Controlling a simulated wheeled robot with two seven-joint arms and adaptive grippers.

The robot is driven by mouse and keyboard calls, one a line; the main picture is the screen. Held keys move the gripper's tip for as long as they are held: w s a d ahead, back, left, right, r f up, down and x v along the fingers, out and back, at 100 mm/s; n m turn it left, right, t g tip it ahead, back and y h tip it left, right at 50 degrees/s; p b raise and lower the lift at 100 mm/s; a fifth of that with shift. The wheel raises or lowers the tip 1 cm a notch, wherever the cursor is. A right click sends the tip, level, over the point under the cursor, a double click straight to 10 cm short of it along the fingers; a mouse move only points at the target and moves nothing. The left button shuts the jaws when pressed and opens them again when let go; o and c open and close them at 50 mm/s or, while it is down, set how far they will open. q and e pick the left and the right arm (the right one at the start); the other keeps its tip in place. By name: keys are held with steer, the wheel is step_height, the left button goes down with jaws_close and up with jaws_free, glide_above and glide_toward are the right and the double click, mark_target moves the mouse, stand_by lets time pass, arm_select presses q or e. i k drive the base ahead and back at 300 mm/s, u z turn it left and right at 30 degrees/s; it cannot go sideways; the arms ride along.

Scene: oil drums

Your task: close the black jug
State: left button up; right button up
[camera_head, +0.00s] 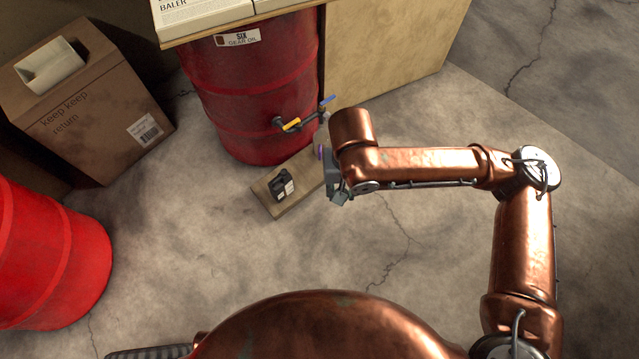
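The small black jug (283,187) with a pale label stands on a low wooden board (268,203) on the floor, in front of the dark red drum. Its top is too small to make out whether a cap is on it. My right gripper (334,181) is to the right of the jug, apart from it, at the board's right end. My own wrist partly hides it, and its fingers are too small to read. A small purple thing (320,152) shows right by the gripper; I cannot tell whether it is held. My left gripper is not in view.
A dark red drum (250,95) has a tap with a yellow handle (291,125) reaching out above the board. A cardboard box (95,110) stands at left, a bright red drum (45,260) below it. The concrete floor in front of the board is clear.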

mark_target(281, 186)
steer(key=z, duration=1.35)
steer(key=i, duration=3.1)
steer(key=u, duration=4.05)
